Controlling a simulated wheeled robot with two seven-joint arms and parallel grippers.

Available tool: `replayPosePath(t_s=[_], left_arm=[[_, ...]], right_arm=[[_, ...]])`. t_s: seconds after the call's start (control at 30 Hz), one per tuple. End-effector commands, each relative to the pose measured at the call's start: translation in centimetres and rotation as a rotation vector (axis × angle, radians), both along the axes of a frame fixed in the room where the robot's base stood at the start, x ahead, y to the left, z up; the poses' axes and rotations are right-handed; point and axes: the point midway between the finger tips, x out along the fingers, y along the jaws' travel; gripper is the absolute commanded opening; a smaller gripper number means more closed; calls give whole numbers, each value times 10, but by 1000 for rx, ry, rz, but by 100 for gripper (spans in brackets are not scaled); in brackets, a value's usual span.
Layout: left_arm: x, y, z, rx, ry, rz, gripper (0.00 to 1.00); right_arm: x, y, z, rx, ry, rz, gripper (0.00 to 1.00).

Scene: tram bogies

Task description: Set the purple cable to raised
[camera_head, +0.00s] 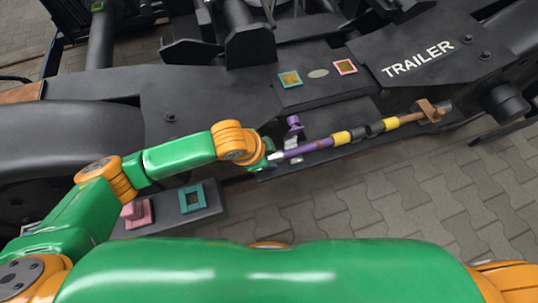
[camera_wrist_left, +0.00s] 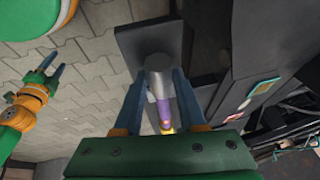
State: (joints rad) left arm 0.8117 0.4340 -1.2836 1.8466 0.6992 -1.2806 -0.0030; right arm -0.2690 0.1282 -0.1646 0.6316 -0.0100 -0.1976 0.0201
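The purple cable (camera_head: 308,149) runs from a grey end piece (camera_wrist_left: 160,76) to a yellow band and a dark coupling with a second yellow band. Beyond that, a brown cable (camera_head: 411,117) runs to a brown clip. My left gripper (camera_head: 275,157) is at the grey end of the purple cable. In the left wrist view its blue fingers (camera_wrist_left: 160,80) lie on both sides of the grey end, seemingly against it. A purple bracket (camera_head: 293,126) stands just above the cable near this end. My right gripper (camera_wrist_left: 52,72) shows in the left wrist view, open and empty.
The dark bogie frame marked TRAILER (camera_head: 418,59) fills the area behind the cable. Square teal and pink plates (camera_head: 345,67) sit on it. A lower dark ledge (camera_head: 160,220) carries a pink block and a teal plate. Grey paving (camera_head: 330,208) is clear in front.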

Motion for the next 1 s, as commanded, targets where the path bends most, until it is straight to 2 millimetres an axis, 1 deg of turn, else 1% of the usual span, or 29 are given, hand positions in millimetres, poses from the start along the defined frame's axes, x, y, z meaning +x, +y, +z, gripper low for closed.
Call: replayPosePath(t_s=[0.03,0.07,0.1,0.43,1.0], left_arm=[[0,0,0,0,1,0,10],[0,0,0,0,1,0,2],[0,0,0,0,1,0,0],[-1,0,0,0,2,0,0],[-1,0,-1,1,3,1,0]], right_arm=[[0,1,0,2,-1,0,50],[0,2,0,3,0,2,50],[0,2,0,4,-1,2,50],[1,6,0,10,-1,3,50],[1,6,0,9,-1,2,50]])
